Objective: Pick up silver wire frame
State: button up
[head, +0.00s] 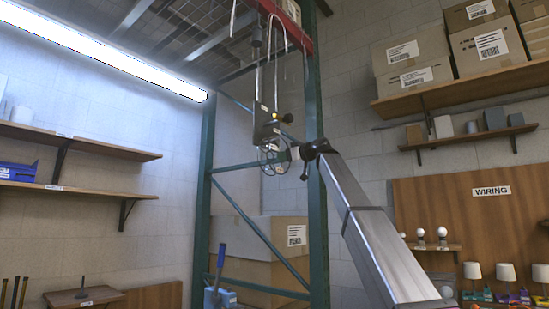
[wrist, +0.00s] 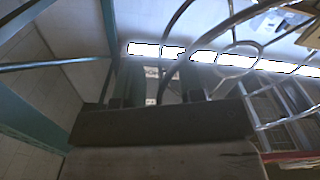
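The silver wire frame (head: 270,157) shows in the head view as thin rings in front of the green rack, at the end of my raised arm. In the wrist view its curved silver wires (wrist: 240,43) fill the upper right, close to my gripper (wrist: 160,80). The two dark fingers stand apart with a visible gap. A thin curved wire appears in line with this gap; I cannot tell whether it lies between the fingers or behind them. In the head view the fingers are too small to make out, and I see no clear grip on the frame.
A green rack post (head: 316,190) stands close beside the frame, with a red beam (head: 287,22) and wire mesh above. Large cardboard boxes (head: 262,240) stand inside the rack below. Wooden shelves line both walls. The air left of the rack is free.

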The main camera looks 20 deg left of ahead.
jog(key=shift+c, duration=0.3)
grip_shut()
